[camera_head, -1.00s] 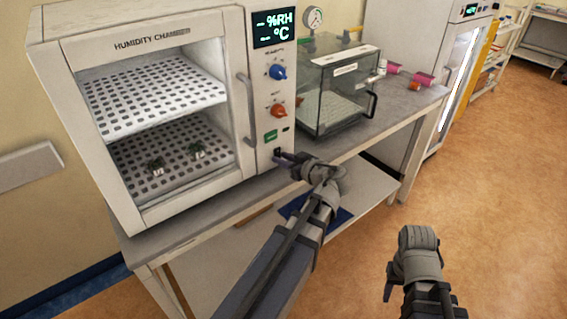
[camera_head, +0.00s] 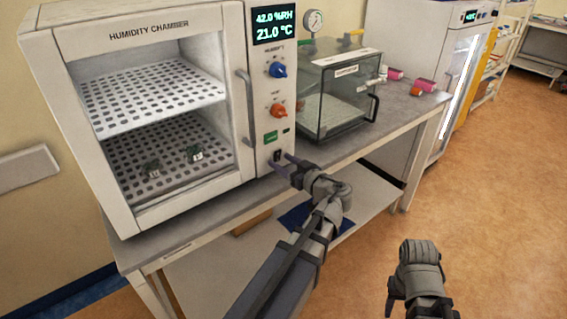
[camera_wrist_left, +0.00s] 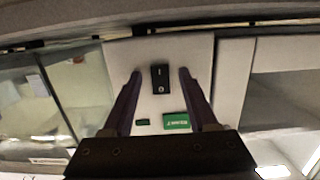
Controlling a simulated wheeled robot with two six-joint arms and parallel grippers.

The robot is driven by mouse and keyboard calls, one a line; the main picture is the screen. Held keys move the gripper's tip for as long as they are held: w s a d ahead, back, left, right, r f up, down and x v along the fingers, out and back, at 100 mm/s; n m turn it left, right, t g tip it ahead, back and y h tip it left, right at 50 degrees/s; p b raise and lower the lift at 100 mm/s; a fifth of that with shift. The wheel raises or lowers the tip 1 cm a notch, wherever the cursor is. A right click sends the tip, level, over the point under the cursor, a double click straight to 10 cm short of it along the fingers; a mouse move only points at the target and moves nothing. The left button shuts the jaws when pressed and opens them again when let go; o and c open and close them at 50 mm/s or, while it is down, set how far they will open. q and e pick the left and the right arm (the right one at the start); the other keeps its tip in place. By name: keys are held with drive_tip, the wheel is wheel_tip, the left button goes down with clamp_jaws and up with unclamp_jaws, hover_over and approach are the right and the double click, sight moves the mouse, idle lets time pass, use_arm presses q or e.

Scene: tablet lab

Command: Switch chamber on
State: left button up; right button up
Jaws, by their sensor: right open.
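The white humidity chamber (camera_head: 140,45) stands on the table with its glass door shut. Its display (camera_head: 275,22) is lit and reads 42.0 %RH and 21.0 °C. The black rocker switch (camera_head: 277,155) is low on the front panel, under a green label (camera_head: 270,137). In the left wrist view the switch (camera_wrist_left: 160,78) shows between my fingertips. My left gripper (camera_head: 280,162) is open and empty, just in front of the switch; contact cannot be told. My right gripper (camera_head: 418,306) is over the floor at the lower right, away from the chamber.
A blue knob (camera_head: 277,70) and a red knob (camera_head: 278,110) sit above the switch, beside the door handle (camera_head: 246,105). A clear box (camera_head: 340,105) stands right of the chamber. A tall glass-door cabinet (camera_head: 415,50) is behind. The floor at right is clear.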

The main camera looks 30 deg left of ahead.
use_arm(q)
drive_tip(key=p+v, duration=0.1)
drive_tip(key=v, duration=0.6)
drive_tip(key=shift+s+d, duration=0.2)
drive_tip(key=shift+d, duration=0.15)
idle(0.4)
drive_tip(key=s+d+f+m+g+h+p, duration=0.2)
drive_tip(key=s+d+f+m+h+p, duration=0.1)
drive_tip(key=d, duration=0.4)
drive_tip(key=s+d+f+m+g+h+p, duration=0.2)
drive_tip(key=s+d+f+m+h+p, duration=0.1)
drive_tip(key=s+d+m+h, duration=0.3)
drive_tip(key=s+d+f+m+g+h+p, duration=0.2)
drive_tip(key=s+d+f+m+h+p, duration=0.1)
drive_tip(key=d+m, duration=0.5)
drive_tip(key=shift+s+d+f+h, duration=0.3)
drive_tip(key=shift+s+d+h, duration=0.45)
drive_tip(key=shift+d+h, duration=0.35)
drive_tip(key=shift+c, duration=0.2)
